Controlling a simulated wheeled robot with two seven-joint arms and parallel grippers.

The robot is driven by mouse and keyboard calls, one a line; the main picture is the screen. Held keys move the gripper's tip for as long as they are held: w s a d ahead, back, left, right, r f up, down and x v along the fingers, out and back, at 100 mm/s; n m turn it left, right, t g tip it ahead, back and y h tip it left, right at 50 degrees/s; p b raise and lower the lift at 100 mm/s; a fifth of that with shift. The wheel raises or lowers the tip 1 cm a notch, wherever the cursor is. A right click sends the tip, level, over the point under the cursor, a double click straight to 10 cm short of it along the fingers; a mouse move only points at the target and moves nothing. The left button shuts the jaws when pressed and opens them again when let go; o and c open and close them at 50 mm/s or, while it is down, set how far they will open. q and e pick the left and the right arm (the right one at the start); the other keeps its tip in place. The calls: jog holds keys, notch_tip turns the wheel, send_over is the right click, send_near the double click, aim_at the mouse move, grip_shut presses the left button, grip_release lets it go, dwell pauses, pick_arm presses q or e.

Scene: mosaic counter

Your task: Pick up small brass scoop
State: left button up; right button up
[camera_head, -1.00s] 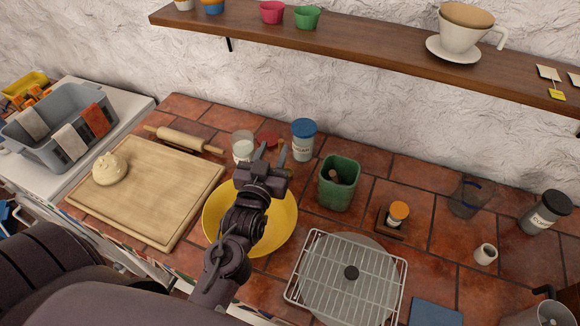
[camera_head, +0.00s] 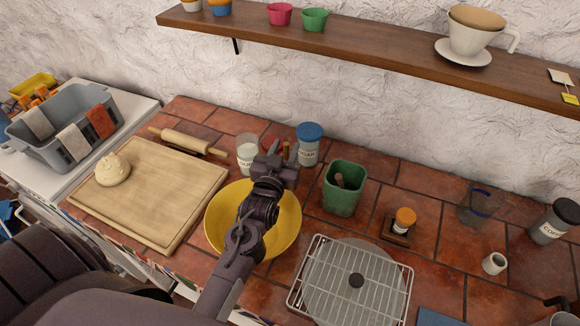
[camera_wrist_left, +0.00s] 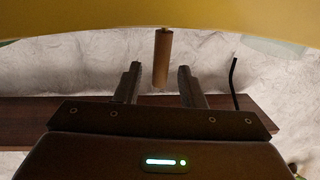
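A brown, wooden-looking handle (camera_wrist_left: 162,58) shows in the left wrist view, extending past the edge of the yellow bowl (camera_wrist_left: 160,15). It is probably the scoop's handle; no brass part is visible. In the head view, part of the handle (camera_head: 286,151) shows beside my left gripper (camera_head: 278,157), which is over the far rim of the bowl (camera_head: 222,228). In the wrist view my left gripper (camera_wrist_left: 159,78) is open, its fingers apart on either side of the handle with gaps at both sides. My right gripper is not in view.
A flour jar (camera_head: 247,152) and a blue-lidded sugar jar (camera_head: 308,147) stand close behind the gripper. A green container (camera_head: 343,188) and a wire rack (camera_head: 313,262) are to the right. A wooden board (camera_head: 195,205) lies left. The shelf (camera_head: 370,50) overhangs the back.

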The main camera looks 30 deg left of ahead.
pick_arm(q)
jog(key=shift+w+a+f, duration=0.1)
jog(key=shift+w+a, duration=0.05)
jog(key=shift+w, duration=0.55)
grip_shut()
notch_tip(320, 180, up, 20)
jog(key=b, duration=0.3)
